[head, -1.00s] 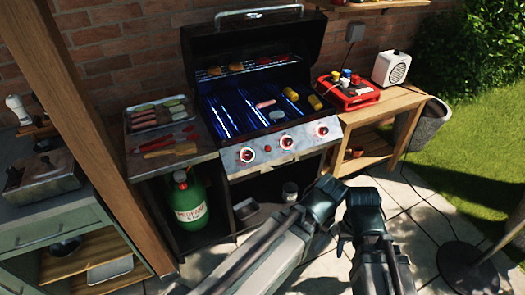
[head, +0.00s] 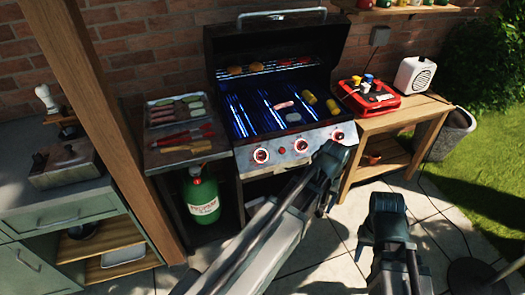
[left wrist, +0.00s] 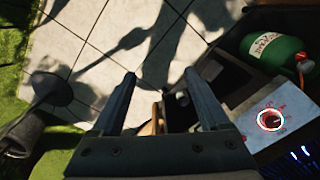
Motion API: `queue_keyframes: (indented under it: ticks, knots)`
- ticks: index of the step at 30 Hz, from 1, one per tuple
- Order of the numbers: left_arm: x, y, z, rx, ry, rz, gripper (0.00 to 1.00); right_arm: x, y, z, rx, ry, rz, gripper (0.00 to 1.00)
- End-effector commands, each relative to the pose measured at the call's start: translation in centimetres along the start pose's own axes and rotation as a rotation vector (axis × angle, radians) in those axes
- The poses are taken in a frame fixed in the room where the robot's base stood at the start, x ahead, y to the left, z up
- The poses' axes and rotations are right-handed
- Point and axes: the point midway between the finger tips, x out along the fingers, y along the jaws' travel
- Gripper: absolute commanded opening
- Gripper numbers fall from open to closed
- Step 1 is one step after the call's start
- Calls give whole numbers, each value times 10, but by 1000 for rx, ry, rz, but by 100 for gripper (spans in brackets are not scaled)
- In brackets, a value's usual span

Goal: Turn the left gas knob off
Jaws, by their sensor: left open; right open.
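The left gas knob (head: 261,156) is on the grill's front panel, with a glowing red ring around it. The middle knob (head: 301,146) and the right knob (head: 338,136) also have red rings. My left gripper (head: 333,158) is in front of the panel's right end, apart from the left knob. In the left wrist view its two fingers (left wrist: 158,76) are spread with nothing gripped. One ringed knob (left wrist: 270,120) shows there to the right of the fingers; I cannot tell for certain which one. My right gripper (head: 386,208) is open and empty, lower right of the grill.
The grill (head: 218,100) has its lid up, with blue flames and food inside. A green gas bottle (head: 201,198) stands below its left shelf, which holds a food tray (head: 149,118) and tools. A wooden post (head: 115,125) stands left. A wooden side table (head: 432,105) is at right.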

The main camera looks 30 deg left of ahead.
Motion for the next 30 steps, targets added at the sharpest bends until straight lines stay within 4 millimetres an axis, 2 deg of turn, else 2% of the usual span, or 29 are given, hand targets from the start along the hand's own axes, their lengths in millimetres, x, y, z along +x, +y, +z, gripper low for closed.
queue_keyframes:
  ticks: [1, 5, 6, 8, 9, 12, 16, 18, 21, 30]
  knots:
    - [-8, -14, -22, -64, 3, 8, 78, -8, 1, 0, 0, 0, 0, 50]
    - [-21, -64, -74, -275, 11, 41, 78, -23, 2, 1, 0, 0, 0, 50]
    - [-26, -87, -93, -357, 16, 52, 78, -29, 3, 2, 0, 0, 0, 50]
    - [-34, -124, -119, -484, 22, 72, 78, -37, 4, 2, 0, 0, 0, 50]
    - [-38, -150, -134, -564, 25, 84, 78, -42, 4, 2, 0, 0, 0, 50]
    - [-45, -208, -160, -739, 35, 112, 78, -51, 5, 3, 0, 0, 0, 50]
    - [-52, -266, -178, -901, 44, 137, 78, -59, 6, 4, 0, 0, 0, 50]
    - [-53, -286, -183, -955, 47, 146, 78, -61, 6, 4, 0, 0, 0, 50]
    - [-54, -301, -185, -998, 50, 153, 78, -62, 6, 4, 0, 0, 0, 50]
    - [-49, -303, -185, -1008, 51, 154, 78, -58, 6, 3, 0, 0, 0, 50]
